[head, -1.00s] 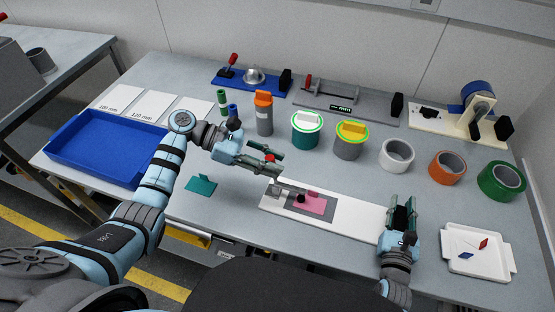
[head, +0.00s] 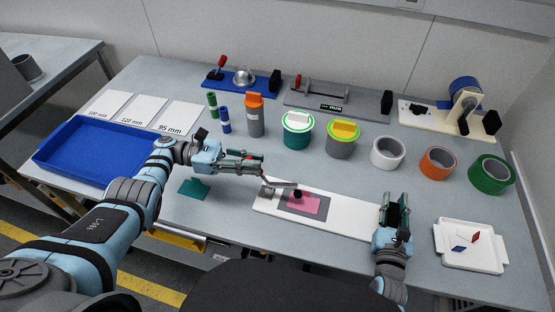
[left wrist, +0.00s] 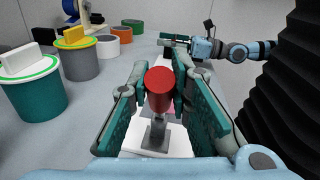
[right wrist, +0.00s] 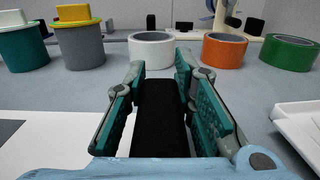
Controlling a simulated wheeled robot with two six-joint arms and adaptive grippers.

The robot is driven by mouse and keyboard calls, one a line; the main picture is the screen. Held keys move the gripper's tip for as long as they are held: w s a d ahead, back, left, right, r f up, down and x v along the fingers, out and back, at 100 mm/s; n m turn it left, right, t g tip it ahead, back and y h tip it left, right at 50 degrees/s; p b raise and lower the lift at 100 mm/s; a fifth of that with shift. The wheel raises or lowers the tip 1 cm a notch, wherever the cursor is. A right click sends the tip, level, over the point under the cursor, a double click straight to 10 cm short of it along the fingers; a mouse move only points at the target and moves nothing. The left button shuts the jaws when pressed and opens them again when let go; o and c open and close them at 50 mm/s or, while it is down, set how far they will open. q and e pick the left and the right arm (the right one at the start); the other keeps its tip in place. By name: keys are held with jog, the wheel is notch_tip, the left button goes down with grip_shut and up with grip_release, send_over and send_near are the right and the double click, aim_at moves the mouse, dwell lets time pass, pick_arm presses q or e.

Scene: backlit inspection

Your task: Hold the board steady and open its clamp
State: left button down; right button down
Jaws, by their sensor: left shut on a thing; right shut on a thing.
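The white board (head: 345,226) lies on the table, with a grey plate (head: 283,208) and a pink piece (head: 306,206) on it. The metal clamp (head: 280,186) stands at its left end; its arm with a black tip (head: 298,194) reaches over the pink piece. My left gripper (head: 258,167) is shut on the clamp's red handle (left wrist: 159,92), whose round end faces the left wrist camera. My right gripper (head: 395,210) is shut on a black block (right wrist: 160,112) at the board's right end. My fingers partly hide the handle and block.
A white tray (head: 487,262) with small red and blue parts stands to the right. Behind the board are lidded canisters (head: 297,130) and tape rolls (head: 388,153). A teal piece (head: 194,189) and a blue bin (head: 75,172) lie left.

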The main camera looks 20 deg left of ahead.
pick_arm(q)
jog(key=shift+a, duration=0.1)
jog(key=c, duration=1.4)
grip_release()
jog(key=shift+c, duration=0.2)
jog(key=shift+r, duration=0.1)
notch_tip(320, 180, up, 10)
jog(key=shift+s+f, duration=0.1)
jog(key=shift+c, duration=0.5)
